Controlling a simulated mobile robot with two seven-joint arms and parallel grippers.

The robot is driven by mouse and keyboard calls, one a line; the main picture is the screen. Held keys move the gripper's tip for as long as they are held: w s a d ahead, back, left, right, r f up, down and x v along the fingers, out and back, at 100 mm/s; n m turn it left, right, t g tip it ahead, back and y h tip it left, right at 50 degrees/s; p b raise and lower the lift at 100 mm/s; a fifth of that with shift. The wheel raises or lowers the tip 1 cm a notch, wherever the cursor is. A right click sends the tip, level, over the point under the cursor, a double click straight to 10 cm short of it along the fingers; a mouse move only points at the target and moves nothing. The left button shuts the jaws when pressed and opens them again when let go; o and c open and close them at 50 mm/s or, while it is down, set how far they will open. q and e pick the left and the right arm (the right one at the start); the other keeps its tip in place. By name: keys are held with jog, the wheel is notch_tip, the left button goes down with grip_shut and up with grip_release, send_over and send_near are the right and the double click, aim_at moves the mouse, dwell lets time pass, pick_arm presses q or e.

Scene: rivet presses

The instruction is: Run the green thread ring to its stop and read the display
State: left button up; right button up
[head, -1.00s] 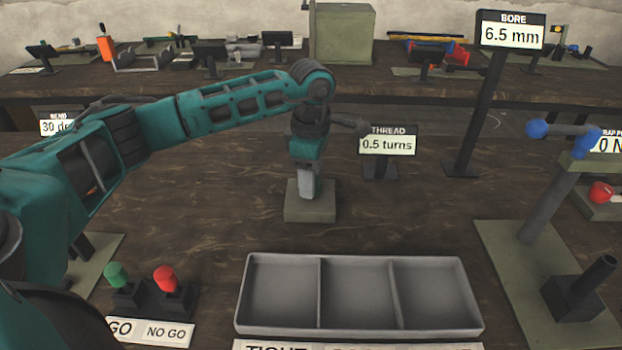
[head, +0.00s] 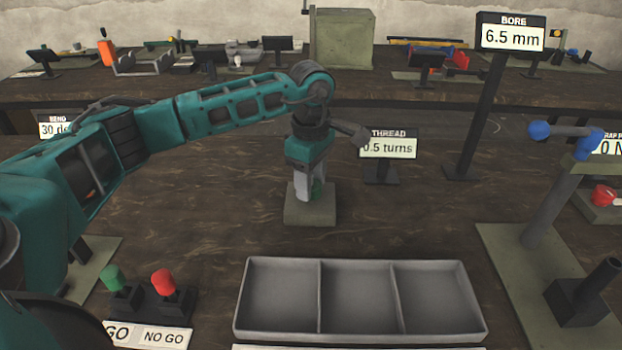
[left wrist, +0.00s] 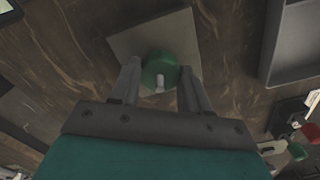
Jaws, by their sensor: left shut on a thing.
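The green thread ring (left wrist: 159,72) sits around a pale post over a square base plate (head: 310,217), which also shows in the left wrist view (left wrist: 125,42). My left gripper (head: 308,192) points down over the plate, and in the left wrist view (left wrist: 160,80) its fingers are shut on the ring from both sides. In the head view the fingers mostly hide the ring; a bit of green shows beside them. The thread display (head: 388,147) stands right of the gripper and reads 0.5 turns; its left edge is partly covered by a part of my arm. My right gripper is not in view.
A grey three-part tray (head: 360,300) lies in front. Green (head: 113,279) and red (head: 163,282) handled gauges stand at front left behind GO and NO GO labels. The bore display (head: 512,36) reads 6.5 mm. A press-like fixture (head: 545,215) stands at right.

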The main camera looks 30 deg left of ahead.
pick_arm(q)
jog(key=o, duration=1.1)
jog(key=shift+c, duration=0.2)
jog(key=shift+r, duration=0.15)
notch_tip(320, 180, up, 13)
jog(key=shift+p, duration=0.35)
jog(key=shift+s+f, duration=0.1)
jog(key=shift+f, duration=0.15)
